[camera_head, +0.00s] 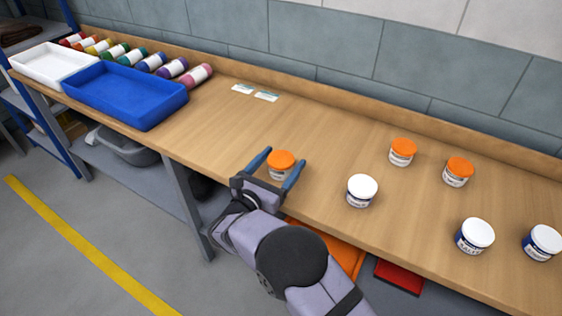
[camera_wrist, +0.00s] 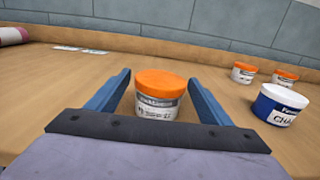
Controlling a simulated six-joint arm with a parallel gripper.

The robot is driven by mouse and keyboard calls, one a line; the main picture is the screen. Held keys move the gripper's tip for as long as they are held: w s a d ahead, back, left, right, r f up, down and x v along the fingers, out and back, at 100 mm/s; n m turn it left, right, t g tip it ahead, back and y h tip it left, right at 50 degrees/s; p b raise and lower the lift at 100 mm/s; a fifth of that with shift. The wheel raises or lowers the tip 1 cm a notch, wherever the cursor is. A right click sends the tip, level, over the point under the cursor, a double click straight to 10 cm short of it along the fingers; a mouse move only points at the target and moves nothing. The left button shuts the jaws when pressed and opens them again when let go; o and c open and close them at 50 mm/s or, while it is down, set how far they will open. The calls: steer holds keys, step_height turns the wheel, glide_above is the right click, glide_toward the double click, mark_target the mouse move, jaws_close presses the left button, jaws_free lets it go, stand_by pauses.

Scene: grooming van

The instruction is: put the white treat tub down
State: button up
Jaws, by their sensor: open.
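A white tub with an orange lid (camera_head: 281,160) stands upright on the wooden bench, near its front edge. My gripper (camera_head: 279,168) is open, with one blue finger on each side of this tub. In the wrist view the same tub (camera_wrist: 160,95) sits between the spread fingers, with a visible gap on either side. Its label is partly readable but too small to make out. A tub with a white lid and blue label (camera_head: 362,190) stands to the right of my gripper and also shows in the wrist view (camera_wrist: 281,105).
Two more orange-lidded tubs (camera_head: 402,152) (camera_head: 458,172) and two white-lidded ones (camera_head: 474,236) (camera_head: 542,242) stand further right. A blue tray (camera_head: 128,112), a white tray (camera_head: 50,64) and several coloured bottles (camera_head: 197,76) are at the left. Two small cards (camera_head: 266,96) lie behind. The bench between is clear.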

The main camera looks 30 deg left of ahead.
mark_target(279, 166)
steer(key=shift+r+p, duration=0.1)
steer(key=shift+p, duration=0.25)
steer(key=s+b, duration=0.2)
steer(key=s, duration=0.4)
steer(key=shift+s+f+b, duration=0.2)
steer(key=shift+b, duration=0.1)
steer(key=shift+o, duration=0.2)
steer(key=shift+s, duration=0.5)
steer(key=shift+w+r, duration=0.1)
steer(key=shift+w, duration=0.05)
steer(key=w+g, duration=0.1)
steer(key=w+n+g+y, duration=0.1)
steer(key=w+r+p, duration=0.1)
steer(key=shift+w+d+r+n+g+y, duration=0.1)
steer(key=shift+w+d+n+g+y, duration=0.1)
steer(key=shift+d+n+g+y, duration=0.15)
steer(key=shift+w+r+g+y, duration=0.1)
steer(key=shift+w+g+y, duration=0.15)
steer(key=shift+g+y, duration=0.2)
steer(key=shift+w+d+n+g+y, duration=0.15)
steer(key=shift+n+g+y, duration=0.15)
steer(key=shift+n+g, duration=0.3)
steer(key=shift+p+x, duration=1.45)
steer(key=shift+x, duration=2.2)
